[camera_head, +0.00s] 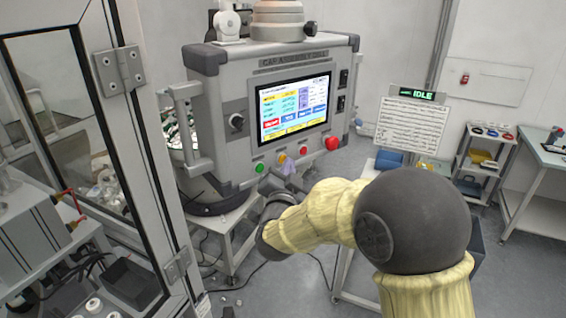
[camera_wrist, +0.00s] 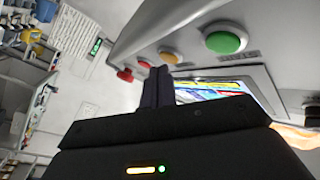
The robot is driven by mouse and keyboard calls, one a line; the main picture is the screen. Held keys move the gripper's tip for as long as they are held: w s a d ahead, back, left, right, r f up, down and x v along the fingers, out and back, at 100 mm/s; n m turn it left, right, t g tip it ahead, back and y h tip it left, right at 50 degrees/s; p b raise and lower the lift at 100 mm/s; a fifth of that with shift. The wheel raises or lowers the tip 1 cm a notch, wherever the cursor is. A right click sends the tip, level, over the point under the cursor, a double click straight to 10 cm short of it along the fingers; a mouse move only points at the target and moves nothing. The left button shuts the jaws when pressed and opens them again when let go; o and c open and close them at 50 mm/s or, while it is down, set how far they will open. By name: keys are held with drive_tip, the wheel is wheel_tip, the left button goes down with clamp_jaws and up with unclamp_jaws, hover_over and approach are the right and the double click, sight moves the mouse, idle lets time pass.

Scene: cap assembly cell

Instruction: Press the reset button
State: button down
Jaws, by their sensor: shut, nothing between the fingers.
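A row of buttons runs below the screen of the grey control panel (camera_head: 235,65). From left to right in the head view they are a green button (camera_head: 260,168), a yellow-orange button (camera_head: 282,158), another small button (camera_head: 303,150) and a red mushroom button (camera_head: 332,143). Their labels are too small to read, so I cannot tell which is reset. In the wrist view the green (camera_wrist: 225,40), orange (camera_wrist: 168,56) and red (camera_wrist: 125,75) buttons show. My gripper (camera_wrist: 157,72) is shut and empty, its fingertips close to the orange button; contact cannot be told.
The lit screen (camera_head: 292,107) sits just above the buttons. A framed glass door (camera_head: 125,120) stands at the left. A sign reading IDLE (camera_head: 416,94) tops a white sheet at the right. Shelves (camera_head: 480,155) and a table (camera_head: 545,150) stand farther right.

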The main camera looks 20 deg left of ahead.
drive_tip(key=shift+s+d, duration=0.1)
drive_tip(key=shift+s, duration=0.05)
drive_tip(key=s+d+b, duration=0.3)
drive_tip(key=d, duration=0.2)
idle(0.8)
drive_tip(key=shift+w+d, duration=0.1)
drive_tip(key=shift+d, duration=0.1)
idle(0.3)
